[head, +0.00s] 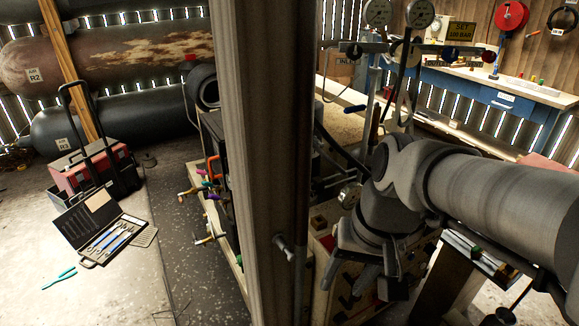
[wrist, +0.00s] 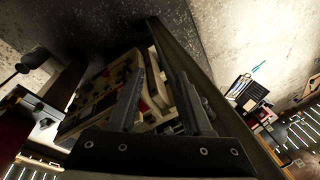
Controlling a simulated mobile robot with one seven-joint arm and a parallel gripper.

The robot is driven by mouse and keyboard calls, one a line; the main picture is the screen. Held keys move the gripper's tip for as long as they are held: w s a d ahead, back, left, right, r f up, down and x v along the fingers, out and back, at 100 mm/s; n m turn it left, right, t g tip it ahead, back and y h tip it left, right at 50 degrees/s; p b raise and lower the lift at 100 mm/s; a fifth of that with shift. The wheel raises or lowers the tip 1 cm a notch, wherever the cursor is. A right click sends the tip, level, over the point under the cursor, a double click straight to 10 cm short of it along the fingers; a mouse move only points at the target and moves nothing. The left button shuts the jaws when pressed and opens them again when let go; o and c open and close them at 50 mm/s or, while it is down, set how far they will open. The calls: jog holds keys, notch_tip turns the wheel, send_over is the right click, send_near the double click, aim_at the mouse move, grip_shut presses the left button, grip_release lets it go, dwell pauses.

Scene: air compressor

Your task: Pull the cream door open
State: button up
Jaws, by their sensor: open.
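My gripper (head: 360,283) points down at the lower right of the head view, beside a tall wooden post or panel edge (head: 262,150). Its two fingers (wrist: 161,78) are apart in the wrist view, with nothing seen held between them. Below and beyond them in the wrist view is a cream-coloured box or panel (wrist: 92,103) with dark and red parts. A cream surface (head: 347,302) also shows beneath my gripper in the head view. I cannot tell which part is the cream door, or whether a finger touches it; the fingers hide some of it.
The post, with a small metal knob (head: 285,243), stands close on the gripper's left. Gauges (head: 420,13) and hoses rise behind my arm. A blue bench (head: 497,98) is at back right.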

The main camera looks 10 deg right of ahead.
aim_at(350, 306)
jog(key=w+d+f+m+y+b, duration=0.1)
jog(key=d+f+m+y+b, duration=0.1)
jog(key=f+m+y+b, duration=0.3)
jog(key=w+d+f+m+y, duration=0.1)
jog(key=w+d+f+m, duration=0.15)
jog(key=f, duration=0.55)
jog(key=w+d+f+m+y+b, duration=0.1)
jog(key=d+f+m+y+b, duration=0.1)
jog(key=f+m+y+b, duration=0.25)
jog(key=s+d+f+m+t+h+b, duration=0.1)
jog(key=d+f+m+t+b, duration=0.1)
jog(key=d+f+m+t, duration=0.65)
jog(key=d+f+m+t+h+b, duration=0.25)
jog(key=d+f+m+t, duration=0.3)
jog(key=f, duration=0.55)
jog(key=shift+m, duration=0.4)
jog(key=b+x, duration=0.3)
jog(key=x, duration=1.4)
jog(key=shift+d+r, duration=0.1)
jog(key=shift+d, duration=0.05)
jog(key=shift+c, duration=0.3)
grip_shut()
